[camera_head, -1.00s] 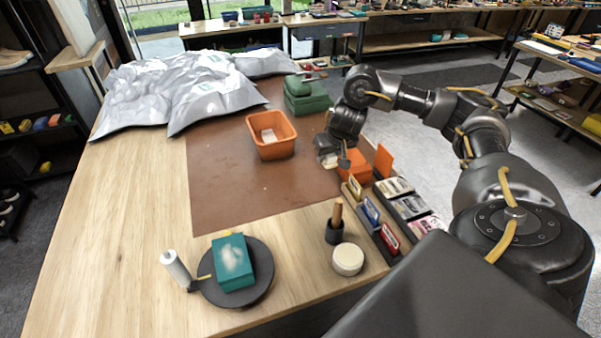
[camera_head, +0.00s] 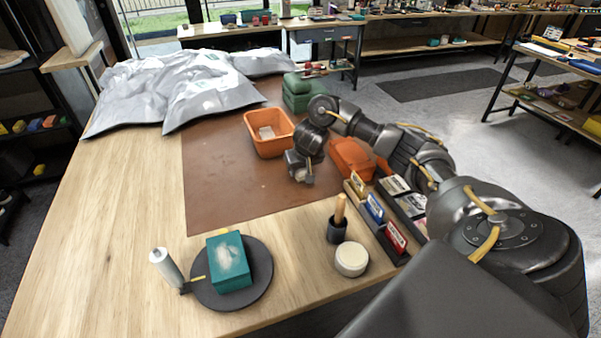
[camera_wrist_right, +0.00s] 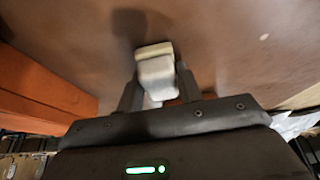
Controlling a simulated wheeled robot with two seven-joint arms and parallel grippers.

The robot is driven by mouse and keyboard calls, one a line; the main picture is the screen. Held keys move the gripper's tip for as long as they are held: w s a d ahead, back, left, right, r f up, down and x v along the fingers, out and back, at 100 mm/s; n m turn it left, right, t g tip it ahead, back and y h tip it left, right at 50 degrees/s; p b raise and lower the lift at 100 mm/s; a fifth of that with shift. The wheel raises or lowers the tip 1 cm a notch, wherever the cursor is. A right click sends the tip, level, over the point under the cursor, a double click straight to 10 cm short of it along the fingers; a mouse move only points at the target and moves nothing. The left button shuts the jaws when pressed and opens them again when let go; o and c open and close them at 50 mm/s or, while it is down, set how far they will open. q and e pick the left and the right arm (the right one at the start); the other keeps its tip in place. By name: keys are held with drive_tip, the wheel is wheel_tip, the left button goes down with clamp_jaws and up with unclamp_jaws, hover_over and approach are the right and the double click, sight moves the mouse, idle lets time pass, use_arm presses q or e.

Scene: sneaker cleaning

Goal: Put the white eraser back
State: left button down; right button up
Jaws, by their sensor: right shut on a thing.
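My right gripper (camera_head: 302,179) is above the brown mat (camera_head: 225,185), left of the orange box (camera_head: 352,157). In the right wrist view, the two fingers of this gripper (camera_wrist_right: 159,88) are shut on the white eraser (camera_wrist_right: 156,68), a pale block with a cream-coloured far end. The eraser is held over the brown surface; its height above it is hard to tell. In the head view the eraser is mostly hidden by the gripper. My left gripper is not in view.
An orange bin (camera_head: 268,142) with a pale item inside stands behind the gripper. A green box (camera_head: 300,95) is at the back. Card holders (camera_head: 375,215), a brush cup (camera_head: 338,230), a round tin (camera_head: 351,260) and a turntable (camera_head: 258,285) with a teal box (camera_head: 228,262) are nearer. The left mat is clear.

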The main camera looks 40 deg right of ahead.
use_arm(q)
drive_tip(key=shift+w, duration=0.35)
use_arm(e)
drive_tip(key=shift+f, duration=0.15)
drive_tip(key=o, duration=0.9)
use_arm(q)
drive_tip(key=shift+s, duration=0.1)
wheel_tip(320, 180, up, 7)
drive_tip(key=p, duration=0.7)
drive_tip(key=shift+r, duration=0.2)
use_arm(e)
drive_tip(key=shift+v, duration=6.15)
